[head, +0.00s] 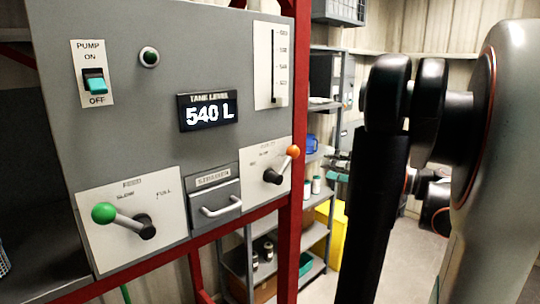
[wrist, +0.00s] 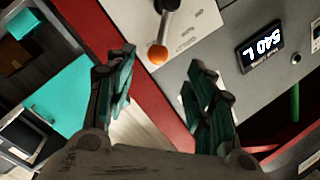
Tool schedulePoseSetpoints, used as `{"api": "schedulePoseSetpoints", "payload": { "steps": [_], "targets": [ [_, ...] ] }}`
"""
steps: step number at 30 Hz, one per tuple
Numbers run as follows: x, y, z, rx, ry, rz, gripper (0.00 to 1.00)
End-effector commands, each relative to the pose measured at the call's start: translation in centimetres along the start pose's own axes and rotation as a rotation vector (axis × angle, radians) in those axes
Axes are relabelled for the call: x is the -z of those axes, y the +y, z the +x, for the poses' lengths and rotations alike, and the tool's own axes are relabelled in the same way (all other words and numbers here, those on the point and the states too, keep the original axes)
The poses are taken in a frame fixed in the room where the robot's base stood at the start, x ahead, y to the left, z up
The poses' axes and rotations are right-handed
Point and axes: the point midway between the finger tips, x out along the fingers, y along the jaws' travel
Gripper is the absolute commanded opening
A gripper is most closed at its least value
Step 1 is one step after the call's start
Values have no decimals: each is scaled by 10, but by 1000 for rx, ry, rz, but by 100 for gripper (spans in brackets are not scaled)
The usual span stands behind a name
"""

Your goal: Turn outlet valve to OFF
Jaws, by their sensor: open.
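A valve lever with an orange ball (head: 292,152) sits at the lower right of the grey panel (head: 140,130). It points up and right from its black hub (head: 272,176); its label is too small to read surely. A second lever with a green ball (head: 103,212) points left on a white plate labelled SLOW and FULL. In the wrist view, my gripper (wrist: 160,75) is open and empty. The orange ball (wrist: 157,54) shows between and a little beyond its fingertips, with no visible contact. The gripper is not clearly visible in the head view.
A display (head: 208,112) reads 540 L. A pump switch (head: 94,82) and a strainer drawer (head: 213,195) are on the panel. A red frame post (head: 297,100) borders it on the right. Shelves (head: 318,235) stand behind, near a yellow bin (head: 329,225).

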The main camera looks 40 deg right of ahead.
Motion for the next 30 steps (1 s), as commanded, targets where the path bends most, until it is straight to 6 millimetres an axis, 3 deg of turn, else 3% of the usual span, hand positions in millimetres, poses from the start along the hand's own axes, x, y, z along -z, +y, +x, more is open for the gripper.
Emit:
{"api": "schedulePoseSetpoints", "payload": {
  "steps": [9, 15, 21, 30],
  "targets": [
    [0, -2, 65, 3, -5, 1, 49],
    [0, -2, 96, 2, -4, 1, 49],
    [0, -1, 112, 1, -3, 1, 49],
    [-1, 0, 114, 0, -2, 1, 49]
  ]
}}
